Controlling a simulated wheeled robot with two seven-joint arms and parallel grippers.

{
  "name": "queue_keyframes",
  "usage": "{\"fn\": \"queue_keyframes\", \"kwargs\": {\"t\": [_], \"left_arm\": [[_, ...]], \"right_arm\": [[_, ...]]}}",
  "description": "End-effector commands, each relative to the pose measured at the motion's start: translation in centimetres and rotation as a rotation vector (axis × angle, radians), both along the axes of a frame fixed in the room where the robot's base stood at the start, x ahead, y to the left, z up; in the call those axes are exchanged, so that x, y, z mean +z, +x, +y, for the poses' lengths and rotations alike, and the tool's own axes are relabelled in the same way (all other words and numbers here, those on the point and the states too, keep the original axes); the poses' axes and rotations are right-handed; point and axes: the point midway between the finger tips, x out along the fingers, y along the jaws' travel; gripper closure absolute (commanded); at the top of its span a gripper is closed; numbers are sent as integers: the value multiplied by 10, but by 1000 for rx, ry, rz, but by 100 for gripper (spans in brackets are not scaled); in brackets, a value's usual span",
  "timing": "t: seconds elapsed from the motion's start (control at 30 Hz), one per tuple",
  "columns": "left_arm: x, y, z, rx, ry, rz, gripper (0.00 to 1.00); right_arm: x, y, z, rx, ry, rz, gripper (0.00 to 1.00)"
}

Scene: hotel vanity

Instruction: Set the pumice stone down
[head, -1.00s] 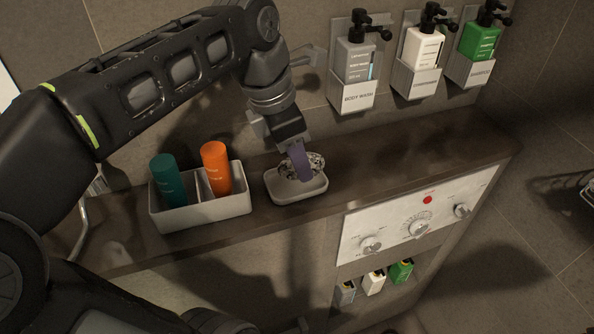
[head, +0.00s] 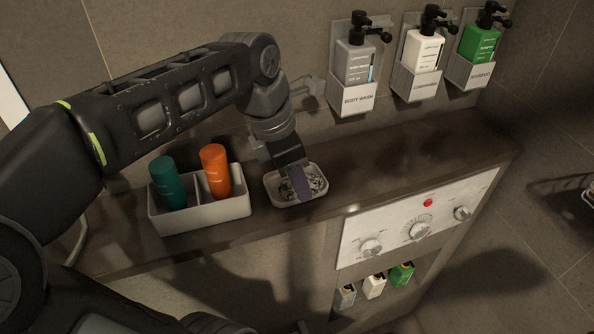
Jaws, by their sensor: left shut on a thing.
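The stone stands roughly upright, slightly tilted, low inside the pale grey dish (head: 297,203). Its lower end overlaps the patterned dish floor in the picture; I cannot tell whether it touches. The gripper hides part of the dish's back rim. My right gripper is not in view.
A two-part grey caddy (head: 213,213) with a teal bottle (head: 167,183) and an orange bottle (head: 215,172) stands left of the dish. The dark shelf (head: 400,150) is clear to the right. Wall dispensers (head: 355,65) hang behind; a control panel (head: 400,232) is below.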

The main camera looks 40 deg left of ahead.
Motion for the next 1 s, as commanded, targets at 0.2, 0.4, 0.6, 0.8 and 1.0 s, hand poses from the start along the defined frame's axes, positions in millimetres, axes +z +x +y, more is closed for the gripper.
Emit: {"fn": "queue_keyframes", "kwargs": {"t": [0.2,0.4,0.6,0.8,1.0], "left_arm": [[-5,0,0,0,0,0,56],[-5,0,0,0,0,0,40],[-4,0,0,0,0,0,37],[1,0,0,0,0,0,37],[22,-2,3,2,1,-3,37]], "right_arm": [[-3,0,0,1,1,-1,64],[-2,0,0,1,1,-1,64],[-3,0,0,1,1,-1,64],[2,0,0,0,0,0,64],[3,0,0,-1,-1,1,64]]}}
